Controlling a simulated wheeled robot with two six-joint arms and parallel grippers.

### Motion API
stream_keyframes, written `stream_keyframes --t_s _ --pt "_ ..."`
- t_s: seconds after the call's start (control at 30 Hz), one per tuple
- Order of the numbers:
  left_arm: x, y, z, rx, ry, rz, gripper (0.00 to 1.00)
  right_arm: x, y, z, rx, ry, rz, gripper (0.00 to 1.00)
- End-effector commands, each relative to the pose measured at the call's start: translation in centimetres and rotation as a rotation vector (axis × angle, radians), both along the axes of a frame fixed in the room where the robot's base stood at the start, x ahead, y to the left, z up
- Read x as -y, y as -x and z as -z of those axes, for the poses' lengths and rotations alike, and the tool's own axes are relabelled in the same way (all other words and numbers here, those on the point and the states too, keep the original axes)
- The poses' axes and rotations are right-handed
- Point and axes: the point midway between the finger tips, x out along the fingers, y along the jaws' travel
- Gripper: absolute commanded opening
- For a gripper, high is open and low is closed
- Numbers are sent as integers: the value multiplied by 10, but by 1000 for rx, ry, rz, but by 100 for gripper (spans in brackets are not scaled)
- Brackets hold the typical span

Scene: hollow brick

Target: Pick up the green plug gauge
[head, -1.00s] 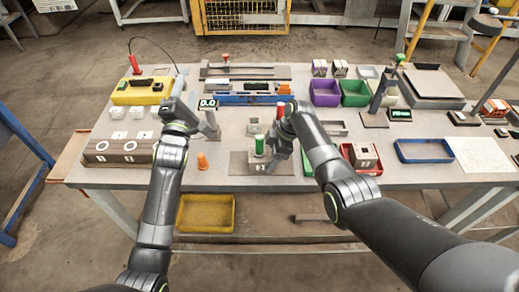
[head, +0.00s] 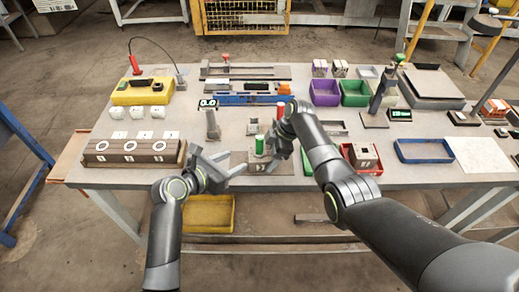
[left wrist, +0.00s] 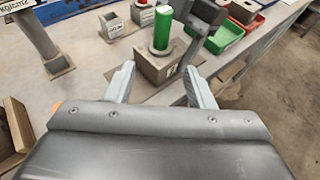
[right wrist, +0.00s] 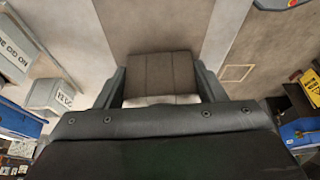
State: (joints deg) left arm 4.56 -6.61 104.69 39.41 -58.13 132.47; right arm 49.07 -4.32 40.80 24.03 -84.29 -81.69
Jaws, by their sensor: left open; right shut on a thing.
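The green plug gauge (head: 259,145) stands upright at a grey block (head: 256,166) near the front edge of the table; whether it sits in the block's bore is unclear. The gauge also shows in the left wrist view (left wrist: 162,32), above the block (left wrist: 158,70). My left gripper (head: 233,164) is open and empty, just left of the block and lower than the gauge's top. My right gripper (head: 275,158) is shut on the block from the right; the right wrist view shows the block (right wrist: 160,72) between its fingers.
A red-topped gauge (head: 281,110) stands behind. A grey post (head: 212,124) is to the left. A brown holder with several rings (head: 130,150) lies at the left front. A red tray (head: 361,160) is at the right.

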Motion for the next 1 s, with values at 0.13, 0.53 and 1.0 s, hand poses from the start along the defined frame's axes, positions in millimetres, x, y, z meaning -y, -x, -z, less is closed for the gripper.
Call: stream_keyframes --t_s 0.13,0.53,1.0 --pt "16 -17 8 -1 1 1 49 0 0 -1 1 0 -1 32" --pt "37 -42 22 2 -2 -1 49 0 -1 -1 1 0 0 32" --pt "69 -77 33 2 -3 -1 49 0 -1 -1 1 0 -1 32"
